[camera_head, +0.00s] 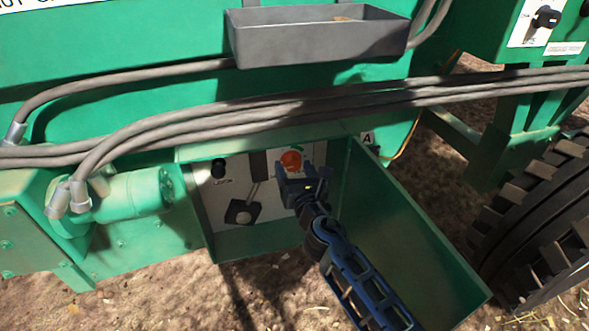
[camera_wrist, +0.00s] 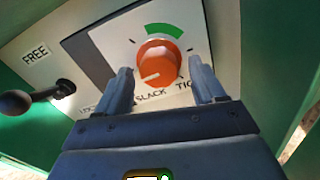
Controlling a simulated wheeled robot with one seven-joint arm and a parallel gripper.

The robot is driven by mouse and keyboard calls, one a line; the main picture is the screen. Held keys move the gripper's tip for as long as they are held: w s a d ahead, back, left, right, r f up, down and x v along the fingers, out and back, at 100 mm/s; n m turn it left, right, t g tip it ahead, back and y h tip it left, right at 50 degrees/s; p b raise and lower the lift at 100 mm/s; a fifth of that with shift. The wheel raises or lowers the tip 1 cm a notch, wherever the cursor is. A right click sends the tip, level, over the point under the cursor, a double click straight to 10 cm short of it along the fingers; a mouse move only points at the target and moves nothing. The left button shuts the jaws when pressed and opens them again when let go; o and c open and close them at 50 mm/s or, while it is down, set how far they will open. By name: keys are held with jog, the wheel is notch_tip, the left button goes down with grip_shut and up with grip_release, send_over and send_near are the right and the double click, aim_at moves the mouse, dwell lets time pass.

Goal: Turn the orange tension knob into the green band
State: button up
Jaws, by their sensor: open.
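The orange tension knob (camera_wrist: 158,62) sits on a pale dial plate inside the open green box. Its white pointer mark is at the lower left, near the word SLACK. The green band (camera_wrist: 163,30) is an arc above the knob, so the pointer is outside it. In the head view the knob (camera_head: 291,161) shows just above my gripper (camera_head: 298,178). My gripper is open, with one finger on each side of the knob in the wrist view (camera_wrist: 160,88). I cannot tell whether either finger touches it.
A black lever knob (camera_wrist: 14,102) is left of the dial, near a FREE label. A black knob (camera_head: 218,168) and a dark square part (camera_head: 242,212) are in the box. The open green door (camera_head: 410,235) stands right of my arm. Grey hoses (camera_head: 300,108) cross above the box.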

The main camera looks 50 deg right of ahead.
jog(key=c, duration=1.1)
jog(key=shift+o, duration=0.2)
